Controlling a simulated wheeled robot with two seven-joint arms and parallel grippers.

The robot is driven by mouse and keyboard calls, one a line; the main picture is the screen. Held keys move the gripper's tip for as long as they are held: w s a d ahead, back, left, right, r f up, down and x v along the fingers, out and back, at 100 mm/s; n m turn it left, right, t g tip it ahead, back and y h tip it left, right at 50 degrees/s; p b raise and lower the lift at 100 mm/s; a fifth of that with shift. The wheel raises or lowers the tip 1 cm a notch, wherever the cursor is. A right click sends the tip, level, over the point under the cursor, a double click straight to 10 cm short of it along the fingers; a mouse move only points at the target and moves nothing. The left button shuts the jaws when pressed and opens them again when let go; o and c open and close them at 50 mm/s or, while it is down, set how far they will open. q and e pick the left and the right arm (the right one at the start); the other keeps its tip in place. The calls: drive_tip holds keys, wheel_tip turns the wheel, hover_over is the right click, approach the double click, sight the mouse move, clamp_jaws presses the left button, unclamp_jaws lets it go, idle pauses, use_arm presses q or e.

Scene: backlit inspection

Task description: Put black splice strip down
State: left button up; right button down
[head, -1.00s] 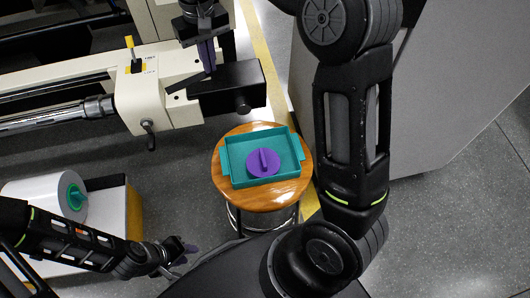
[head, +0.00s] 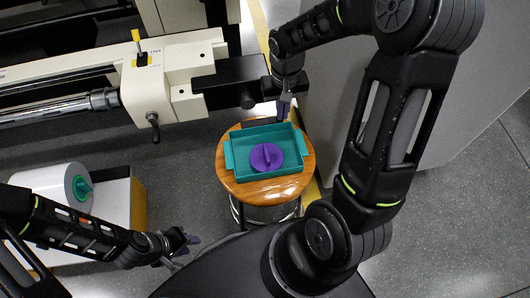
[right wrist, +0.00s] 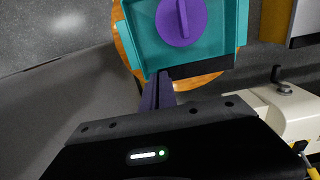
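My right gripper (head: 284,106) is at the back right edge of a teal tray (head: 240,174) on a round wooden stool. Its fingers look close together in the right wrist view (right wrist: 158,90). The black splice strip (head: 256,123) shows as a thin dark bar running left from the fingertips, along the tray's back edge; I cannot tell whether it touches the tray or stool.
A purple disc with an upright handle (head: 266,157) lies in the tray. The stool top (head: 262,192) shows around it. A cream machine (head: 150,95) with a black arm stands behind left. A white roll (head: 50,185) is at the left. Open floor lies between.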

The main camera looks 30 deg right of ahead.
drive_tip(key=shift+f, duration=0.1)
drive_tip(key=b, duration=0.2)
hover_over(280, 138)
wheel_tip(280, 138, down, 6)
drive_tip(key=shift+f, duration=0.1)
drive_tip(key=shift+f, duration=1.8)
drive_tip(key=shift+f+b, duration=0.1)
drive_tip(key=shift+b, duration=0.3)
drive_tip(key=c, duration=1.7)
unclamp_jaws()
